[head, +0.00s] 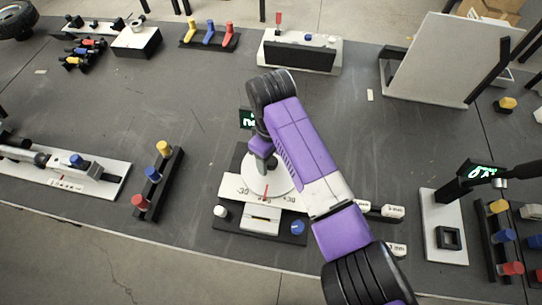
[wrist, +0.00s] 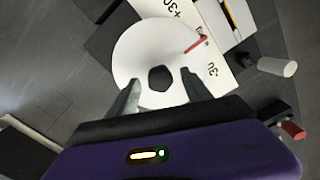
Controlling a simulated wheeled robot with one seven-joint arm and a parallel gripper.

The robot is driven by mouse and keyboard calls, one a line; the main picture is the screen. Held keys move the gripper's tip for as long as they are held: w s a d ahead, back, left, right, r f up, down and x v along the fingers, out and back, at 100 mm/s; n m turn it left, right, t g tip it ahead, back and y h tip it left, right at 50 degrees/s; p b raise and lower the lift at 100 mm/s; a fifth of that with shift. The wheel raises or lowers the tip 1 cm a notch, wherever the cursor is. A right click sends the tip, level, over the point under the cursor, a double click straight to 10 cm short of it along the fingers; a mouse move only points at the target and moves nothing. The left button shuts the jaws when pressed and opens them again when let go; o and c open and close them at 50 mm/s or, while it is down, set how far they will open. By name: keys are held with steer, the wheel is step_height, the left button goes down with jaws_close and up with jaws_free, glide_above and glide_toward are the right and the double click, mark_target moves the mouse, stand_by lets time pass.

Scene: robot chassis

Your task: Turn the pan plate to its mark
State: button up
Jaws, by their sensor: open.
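In the head view the plate (head: 282,184) sits on a dark base, partly hidden by my purple arm, and the red line (head: 265,193) points to the front, near the middle of the scale. Whether the fingers touch the plate I cannot tell.
In front of the plate are a white block (head: 261,218), a white knob (head: 221,211) and a blue knob (head: 298,227). A peg rack (head: 153,190) stands left. A small green-lit display (head: 247,119) stands behind the plate.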

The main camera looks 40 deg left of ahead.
mark_target(271, 160)
steer(key=shift+r+b, duration=0.55)
steer(key=shift+r, duration=3.35)
